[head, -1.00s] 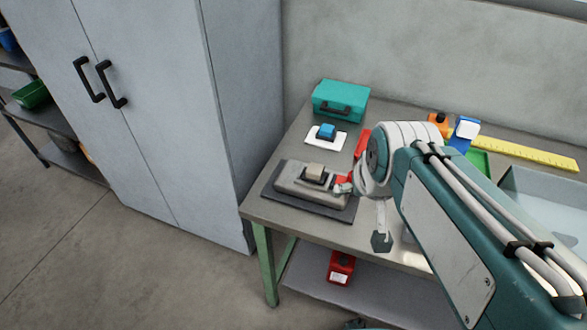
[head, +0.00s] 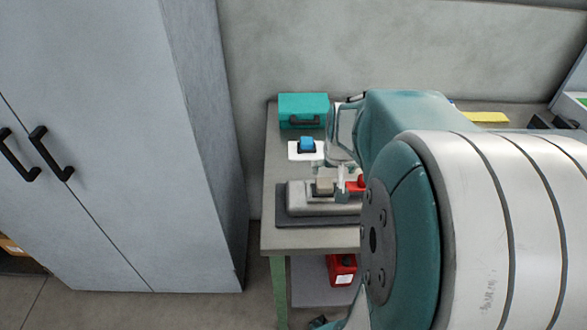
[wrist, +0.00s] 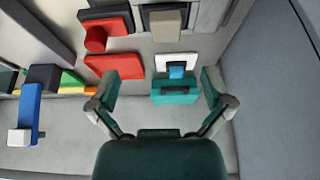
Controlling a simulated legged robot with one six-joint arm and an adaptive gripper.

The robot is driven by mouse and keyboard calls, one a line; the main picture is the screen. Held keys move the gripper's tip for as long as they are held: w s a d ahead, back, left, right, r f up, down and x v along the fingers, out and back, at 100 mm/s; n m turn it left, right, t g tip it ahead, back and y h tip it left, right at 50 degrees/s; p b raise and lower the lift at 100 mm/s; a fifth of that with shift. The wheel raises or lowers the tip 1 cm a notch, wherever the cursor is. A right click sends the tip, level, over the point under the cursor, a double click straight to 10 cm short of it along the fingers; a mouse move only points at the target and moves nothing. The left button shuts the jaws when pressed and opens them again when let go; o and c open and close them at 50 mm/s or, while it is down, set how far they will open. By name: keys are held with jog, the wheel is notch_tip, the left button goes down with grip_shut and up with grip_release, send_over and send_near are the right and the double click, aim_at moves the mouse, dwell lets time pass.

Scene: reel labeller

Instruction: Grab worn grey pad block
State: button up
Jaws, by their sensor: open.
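The worn grey pad block (head: 324,186), a beige-grey cube, sits in a dark holder on the grey labeller (head: 300,199). In the wrist view the pad block (wrist: 165,25) is at the top, beyond my fingertips. My gripper (wrist: 161,77) is open and empty, its two fingers wide apart and not touching the block. In the head view my arm hides much of the gripper and the right part of the labeller. A blue block (head: 306,144) sits in a dark holder on a white plate (head: 294,155) behind the labeller; it also shows between my fingers in the wrist view (wrist: 177,71).
A teal case (head: 303,105) stands at the table's back left. A red part (wrist: 97,38) sits close beside the pad block, with another red piece (wrist: 115,65) near it. A tall grey cabinet (head: 120,130) stands left of the table. A red box (head: 341,269) is on the lower shelf.

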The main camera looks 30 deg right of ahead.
aim_at(325, 183)
jog(key=x, duration=0.4)
jog(key=shift+w+a+f, duration=0.1)
jog(key=shift+a+f, duration=0.15)
jog(key=shift+f, duration=0.1)
jog(key=shift+w+r+x, duration=0.1)
jog(key=shift+w+x, duration=0.05)
jog(key=shift+x, duration=0.8)
jog(key=shift+w+r+x, duration=0.1)
jog(key=shift+w+x, duration=0.1)
jog(key=shift+x, duration=0.75)
jog(key=shift+w+x, duration=0.15)
jog(key=shift+x, duration=0.8)
jog(key=shift+d, duration=0.2)
jog(key=c, duration=1.3)
